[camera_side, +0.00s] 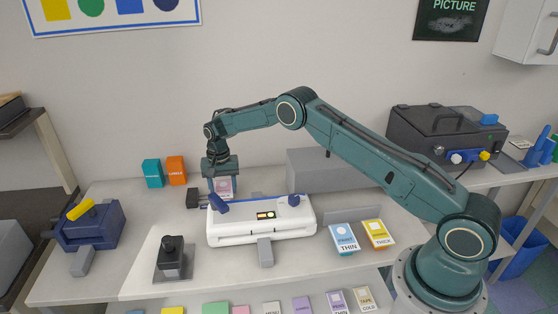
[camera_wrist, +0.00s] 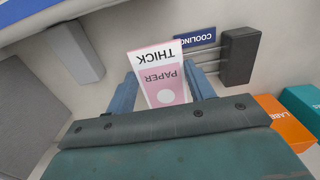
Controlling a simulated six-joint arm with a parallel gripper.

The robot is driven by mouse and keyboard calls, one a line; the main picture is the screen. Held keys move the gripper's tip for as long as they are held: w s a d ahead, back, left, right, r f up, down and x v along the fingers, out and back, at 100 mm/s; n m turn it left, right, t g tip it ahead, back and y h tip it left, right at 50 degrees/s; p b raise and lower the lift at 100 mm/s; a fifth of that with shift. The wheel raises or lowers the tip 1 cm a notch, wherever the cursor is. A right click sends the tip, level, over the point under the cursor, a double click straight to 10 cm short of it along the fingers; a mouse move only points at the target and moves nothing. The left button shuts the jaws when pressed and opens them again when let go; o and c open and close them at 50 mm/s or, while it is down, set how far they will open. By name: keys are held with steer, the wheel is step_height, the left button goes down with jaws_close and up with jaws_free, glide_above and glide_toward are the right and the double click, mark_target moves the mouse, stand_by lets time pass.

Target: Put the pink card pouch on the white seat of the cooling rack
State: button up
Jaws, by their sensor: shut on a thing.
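The pink card pouch (camera_wrist: 160,80) is between the two blue fingers of my gripper (camera_wrist: 162,88) in the wrist view, with the words THICK and PAPER upside down. My gripper (camera_side: 222,186) is shut on it. In the side view the pouch (camera_side: 225,189) hangs upright below the gripper, behind the white laminator's left end. The cooling rack shows as a black block (camera_wrist: 239,56) with thin rods and a blue COOLING sign (camera_wrist: 194,40), just beyond the pouch. In the side view its black block (camera_side: 193,199) is left of the pouch. I cannot make out the white seat.
The white laminator (camera_side: 260,232) stands close in front of the gripper. Teal (camera_side: 153,173) and orange (camera_side: 176,170) boxes stand behind on the left. A black stand (camera_side: 171,261) and a blue machine (camera_side: 91,226) are left. THIN (camera_side: 344,238) and THICK (camera_side: 378,233) packs lie right.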

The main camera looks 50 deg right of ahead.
steer(key=shift+f, duration=0.3)
steer(key=o, duration=1.3)
steer(key=shift+o, duration=0.2)
steer(key=shift+r, duration=0.2)
step_height(320, 180, up, 14)
steer(key=shift+f, duration=0.25)
